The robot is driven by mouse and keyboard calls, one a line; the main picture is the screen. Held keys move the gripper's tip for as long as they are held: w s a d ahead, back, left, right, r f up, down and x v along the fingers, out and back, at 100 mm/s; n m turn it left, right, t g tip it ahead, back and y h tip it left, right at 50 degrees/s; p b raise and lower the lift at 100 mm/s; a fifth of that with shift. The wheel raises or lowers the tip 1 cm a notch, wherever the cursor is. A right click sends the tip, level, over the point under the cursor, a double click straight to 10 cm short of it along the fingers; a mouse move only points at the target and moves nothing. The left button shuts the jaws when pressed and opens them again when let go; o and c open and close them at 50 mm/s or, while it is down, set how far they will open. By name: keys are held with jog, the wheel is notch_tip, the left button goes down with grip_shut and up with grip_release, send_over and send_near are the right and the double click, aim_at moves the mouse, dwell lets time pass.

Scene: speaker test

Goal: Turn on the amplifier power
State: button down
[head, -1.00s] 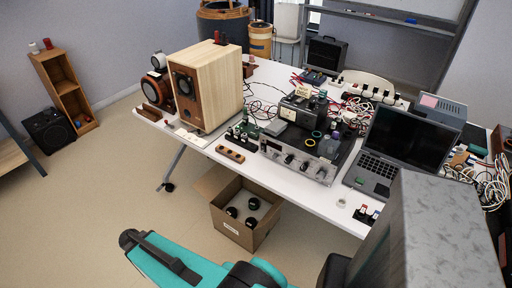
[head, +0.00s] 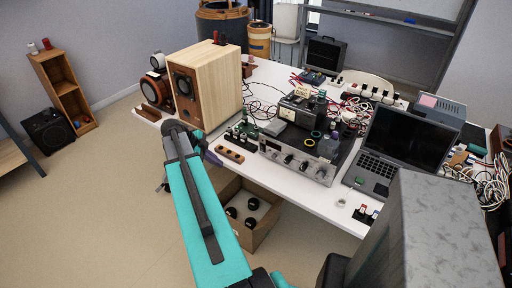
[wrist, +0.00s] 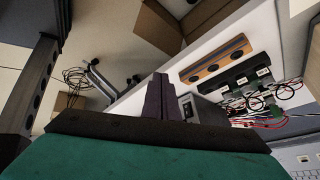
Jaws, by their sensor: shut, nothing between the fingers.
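The amplifier (head: 297,163), with a silver front panel, several knobs and a dark top, stands at the front edge of the white table in the head view. Its power control is too small to make out. My gripper (head: 213,157) is largely hidden behind my teal arm, near the table's front edge and left of the amplifier. In the wrist view my gripper (wrist: 158,97) shows two dark purple fingers shut together with nothing between them. A grey box edge shows just right of the fingers; I cannot tell whether it is the amplifier or whether they touch.
A wooden block with dark knobs (head: 230,154) lies left of the amplifier, also in the wrist view (wrist: 215,60). A large wooden speaker (head: 212,85) stands behind it. A laptop (head: 405,140) is at the right. A cardboard box (head: 262,228) is on the floor below.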

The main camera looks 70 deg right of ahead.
aim_at(262, 148)
jog(key=s+d+r+m, duration=0.5)
jog(key=d+r, duration=0.1)
jog(key=r, duration=0.1)
jog(key=shift+s+d+r+g, duration=0.25)
jog(key=shift+s+d+g, duration=0.05)
jog(key=shift+d+g, duration=0.1)
jog(key=shift+f, duration=0.1)
jog(key=shift+p+x, duration=1.7)
jog(key=shift+x, duration=3)
jog(key=shift+s+d, duration=0.15)
jog(key=shift+d, duration=0.3)
jog(key=shift+s+d+p, duration=0.25)
jog(key=shift+d+p, duration=0.3)
jog(key=shift+d, duration=0.3)
jog(key=shift+s+d+p, duration=0.2)
jog(key=shift+d+p, duration=0.3)
jog(key=shift+d, duration=0.35)
jog(key=shift+w, duration=0.2)
